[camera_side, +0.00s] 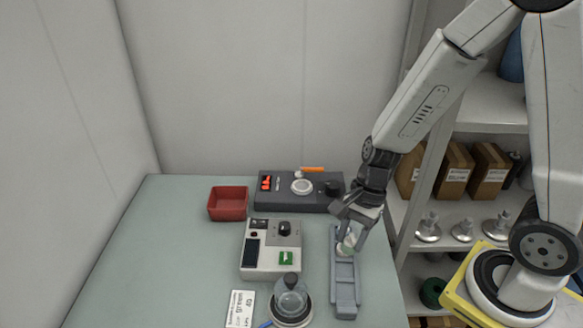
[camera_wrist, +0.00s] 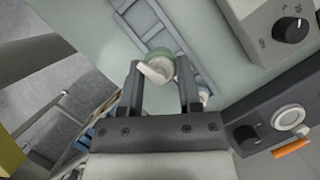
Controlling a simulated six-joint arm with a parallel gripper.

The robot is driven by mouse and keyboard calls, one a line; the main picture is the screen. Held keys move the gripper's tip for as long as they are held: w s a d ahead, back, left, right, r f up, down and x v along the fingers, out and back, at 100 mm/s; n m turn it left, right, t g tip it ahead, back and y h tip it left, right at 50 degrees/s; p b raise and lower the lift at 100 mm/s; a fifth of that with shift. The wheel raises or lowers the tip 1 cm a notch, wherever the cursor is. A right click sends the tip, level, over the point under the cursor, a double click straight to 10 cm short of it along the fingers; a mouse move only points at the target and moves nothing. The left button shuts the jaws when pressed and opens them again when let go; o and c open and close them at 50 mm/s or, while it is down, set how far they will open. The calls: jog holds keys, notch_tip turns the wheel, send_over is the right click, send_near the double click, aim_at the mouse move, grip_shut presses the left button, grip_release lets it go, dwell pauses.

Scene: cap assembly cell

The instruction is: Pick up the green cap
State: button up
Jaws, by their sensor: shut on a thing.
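The green cap (camera_wrist: 160,53) sits between the two fingers of my gripper (camera_wrist: 161,66) in the wrist view. It shows a dull green edge, with a pale, whitish part on the near side. In the side view my gripper (camera_side: 351,234) points down over the grey-blue rail tray (camera_side: 345,290), at its far part. The cap (camera_side: 346,244) shows there as a small pale green round piece at the fingertips. My gripper is shut on it. I cannot tell whether the cap still touches the tray.
Left of the tray are a pale control box (camera_side: 258,273) and a clear dome on a round base (camera_side: 291,305). A dark control box (camera_side: 290,204) and a red bin (camera_side: 228,205) stand behind. The table's left part is clear. Shelves (camera_side: 490,110) stand at right.

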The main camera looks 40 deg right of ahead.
jog(key=shift+r, duration=1.05)
jog(key=shift+w, duration=0.15)
jog(key=w+d+r, duration=0.1)
jog(key=w+d, duration=0.4)
jog(key=w, duration=0.6)
jog(key=w+d+r, duration=0.1)
jog(key=w+d, duration=0.4)
jog(key=w, duration=0.7)
jog(key=shift+r, duration=0.15)
jog(key=shift+f, duration=0.2)
jog(key=shift+f, duration=3.1)
jog(key=shift+f, duration=0.75)
